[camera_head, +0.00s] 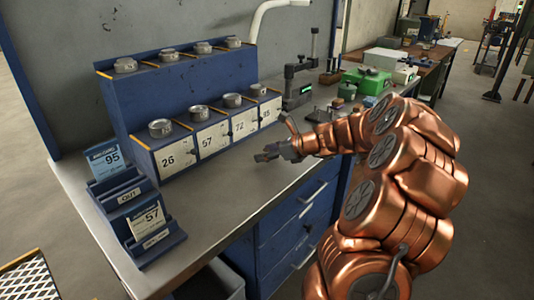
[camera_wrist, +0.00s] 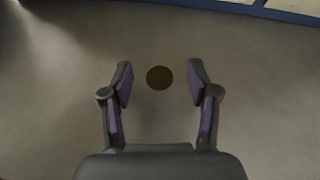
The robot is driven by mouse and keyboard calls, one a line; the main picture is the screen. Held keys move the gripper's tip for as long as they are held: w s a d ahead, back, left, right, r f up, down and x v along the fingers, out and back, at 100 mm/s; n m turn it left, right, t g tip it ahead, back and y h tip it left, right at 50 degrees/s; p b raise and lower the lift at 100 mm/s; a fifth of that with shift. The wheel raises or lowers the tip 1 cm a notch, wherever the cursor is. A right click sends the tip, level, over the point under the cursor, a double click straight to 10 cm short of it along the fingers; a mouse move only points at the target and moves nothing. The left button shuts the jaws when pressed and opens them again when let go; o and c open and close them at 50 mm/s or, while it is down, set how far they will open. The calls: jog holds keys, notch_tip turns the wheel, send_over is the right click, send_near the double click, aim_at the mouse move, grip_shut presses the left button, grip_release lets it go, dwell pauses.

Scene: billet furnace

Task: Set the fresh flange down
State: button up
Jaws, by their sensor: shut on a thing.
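My gripper (camera_head: 268,153) is low over the bare grey bench top, in front of the numbered rack. In the wrist view my gripper (camera_wrist: 160,85) has its two fingers spread wide, shut on the fresh flange. Of the flange, only a dark brown round spot (camera_wrist: 159,77) stands out between the fingers; its rim blends into the grey behind. I cannot tell whether it touches the bench top.
A blue stepped rack (camera_head: 180,100) holds several metal rings on two levels, with number cards in front. A blue card holder (camera_head: 140,215) with cards 95 and 57 stands at the front left. A gauge stand (camera_head: 300,85) and a green box (camera_head: 367,80) stand farther back.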

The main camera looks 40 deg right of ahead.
jog(key=o, duration=1.5)
jog(key=shift+f, duration=0.1)
jog(key=v, duration=1.2)
